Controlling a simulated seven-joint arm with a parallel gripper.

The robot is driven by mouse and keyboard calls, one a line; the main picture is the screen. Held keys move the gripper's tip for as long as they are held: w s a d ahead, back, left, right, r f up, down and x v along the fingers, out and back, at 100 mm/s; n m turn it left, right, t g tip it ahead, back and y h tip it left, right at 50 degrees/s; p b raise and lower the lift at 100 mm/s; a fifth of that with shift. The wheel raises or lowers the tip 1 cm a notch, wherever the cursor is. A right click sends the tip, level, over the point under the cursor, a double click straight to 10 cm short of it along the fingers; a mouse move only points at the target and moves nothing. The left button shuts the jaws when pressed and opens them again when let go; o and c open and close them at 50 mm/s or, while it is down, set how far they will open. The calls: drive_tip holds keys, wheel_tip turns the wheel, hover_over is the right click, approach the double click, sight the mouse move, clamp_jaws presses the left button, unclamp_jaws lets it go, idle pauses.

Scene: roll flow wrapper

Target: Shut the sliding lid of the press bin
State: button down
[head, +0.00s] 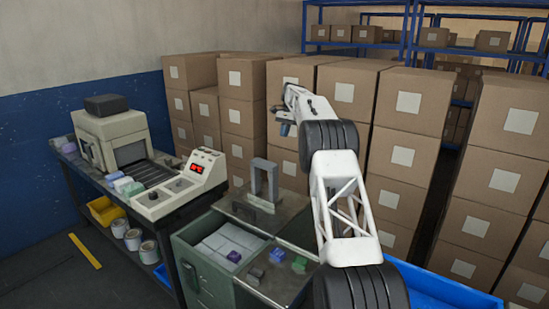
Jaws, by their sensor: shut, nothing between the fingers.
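The press bin appears to be the grey-green box (190,262) at the lower middle of the head view. Its top is open at the left, showing white packets and a purple piece (234,256) inside. A flat dark, partly see-through panel (240,212), which looks like the sliding lid, lies behind the opening. A grey upright arch (258,163), perhaps its handle, stands at the panel's back. My gripper (283,129) is raised above and right of the arch, apart from it. It is small in view, looks shut and holds nothing visible.
A wrapping machine (115,135) with a belt and a control box (182,188) stands left of the bin. Stacked cartons (345,90) close off the back and right. Small green and dark pieces (277,255) lie right of the opening. A blue tray (440,288) is at lower right.

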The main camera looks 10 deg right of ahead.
drive_tip(key=shift+f, duration=0.1)
idle(0.3)
drive_tip(key=s+a+f, duration=0.5)
drive_tip(key=f, duration=0.4)
drive_tip(key=shift+s+a, duration=0.25)
drive_tip(key=shift+s, duration=0.05)
idle(0.6)
drive_tip(key=s+a, duration=1.7)
drive_tip(key=shift+s+a, duration=0.2)
idle(0.4)
drive_tip(key=shift+w+d, duration=0.1)
